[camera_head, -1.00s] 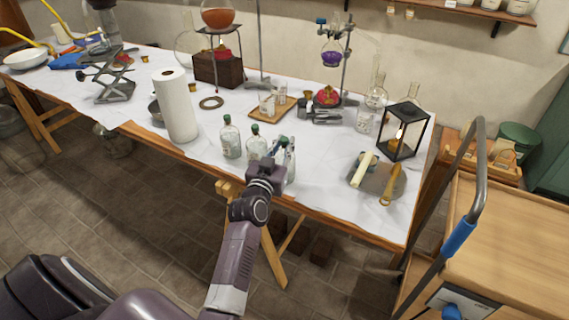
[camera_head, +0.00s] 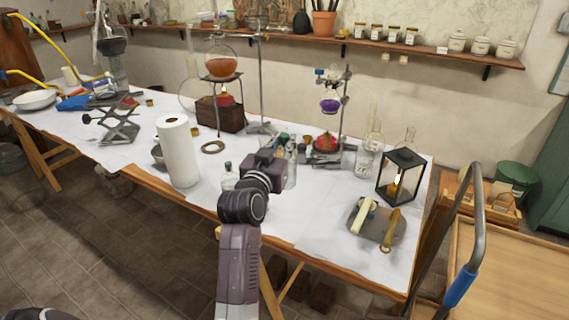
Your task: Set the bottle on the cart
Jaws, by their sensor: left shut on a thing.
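My left gripper (camera_head: 282,156) is over the front edge of the white-covered table, its arm rising from the bottom of the view. It is shut on a clear glass bottle (camera_head: 291,172), which shows just right of the gripper body and is partly hidden by it. The cart (camera_head: 520,275) is at the right, with a bare wooden top, a grey bent handle and a blue grip. My right gripper is not in view.
A paper towel roll (camera_head: 178,152) stands left of the arm. A black lantern (camera_head: 400,178) and a grey tray (camera_head: 376,228) with a pale stick and a brass tool lie between bottle and cart. The cart handle (camera_head: 474,220) rises at its near left side.

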